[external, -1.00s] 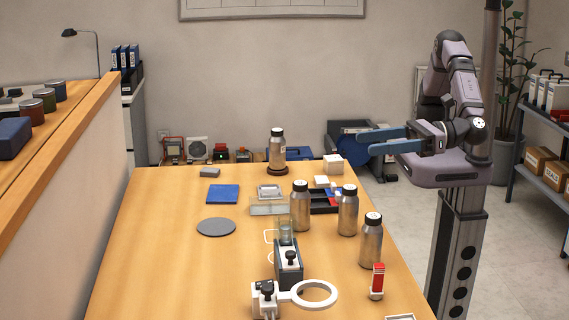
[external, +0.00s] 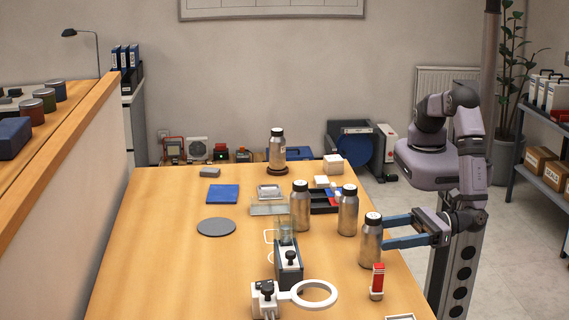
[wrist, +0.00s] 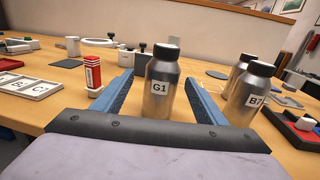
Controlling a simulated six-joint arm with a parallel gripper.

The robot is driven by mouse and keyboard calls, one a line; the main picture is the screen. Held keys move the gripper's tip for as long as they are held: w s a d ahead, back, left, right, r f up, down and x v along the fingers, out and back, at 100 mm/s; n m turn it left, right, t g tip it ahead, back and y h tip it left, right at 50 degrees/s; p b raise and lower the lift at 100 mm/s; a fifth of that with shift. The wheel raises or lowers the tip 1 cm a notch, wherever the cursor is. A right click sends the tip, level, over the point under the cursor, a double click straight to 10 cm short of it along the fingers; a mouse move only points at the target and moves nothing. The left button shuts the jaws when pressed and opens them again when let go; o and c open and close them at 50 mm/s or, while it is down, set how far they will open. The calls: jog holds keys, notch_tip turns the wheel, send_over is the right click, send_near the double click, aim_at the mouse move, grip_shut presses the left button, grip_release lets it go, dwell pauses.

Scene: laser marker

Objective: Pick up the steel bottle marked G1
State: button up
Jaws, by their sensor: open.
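The steel bottle marked G1 (wrist: 160,92) stands upright on the table between the two blue fingers of my gripper (wrist: 160,98) in the wrist view. It has a black cap and a white label. In the external view this G1 bottle (external: 370,243) is the steel bottle nearest the right table edge. My gripper (external: 384,232) is open there, low and level, its fingers reaching in from the right around the bottle. Gaps show between the fingers and the bottle in the wrist view, so it is not gripped.
A bottle marked B7 (wrist: 246,96) stands right of the right finger, with another steel bottle behind it. A red and white block (wrist: 93,76) stands left of the left finger. A white ring holder (external: 313,293) and a black tray (external: 324,201) are also on the table.

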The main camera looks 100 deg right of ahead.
aim_at(362, 237)
jog(key=shift+w+a+p, duration=0.15)
jog(key=shift+w+p, duration=0.3)
jog(key=shift+w, duration=0.7)
jog(key=shift+w+p, duration=0.4)
jog(key=shift+w+a+f+p, duration=0.15)
jog(key=shift+w+p, duration=0.75)
jog(key=shift+w, duration=1.25)
jog(key=shift+c, duration=0.2)
jog(key=c, duration=1.2)
jog(key=shift+o, duration=0.2)
jog(key=shift+a, duration=0.1)
notch_tip(362, 237, up, 10)
jog(key=b, duration=0.2)
